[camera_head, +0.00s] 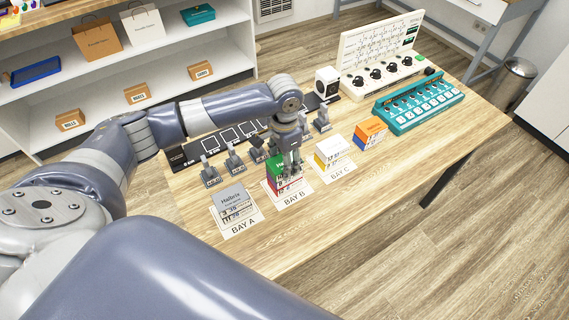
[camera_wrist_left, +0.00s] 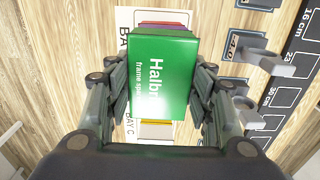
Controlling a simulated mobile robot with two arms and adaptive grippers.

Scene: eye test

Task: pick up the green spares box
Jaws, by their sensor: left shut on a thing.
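The green spares box (camera_head: 280,163) is at the top of a stack in bay B, above a red box (camera_head: 286,188) with white labels. In the left wrist view its green top (camera_wrist_left: 163,75) with white "Halbrix frame spares" lettering fills the space between my fingers. My left gripper (camera_head: 291,167) points down from above and is shut on the green box, one finger on each side; it also shows in the left wrist view (camera_wrist_left: 163,98). The fingers hide part of the box in the head view. I cannot tell whether there is a gap beneath it. My right gripper is not in view.
A grey-and-white box (camera_head: 233,204) stands in bay A, a white-and-yellow box (camera_head: 331,152) in bay C, an orange-and-blue box (camera_head: 369,133) beyond. Several small grey stands (camera_head: 235,160) and a black marked strip (camera_head: 193,151) lie behind. A teal key panel (camera_head: 420,102) is at right.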

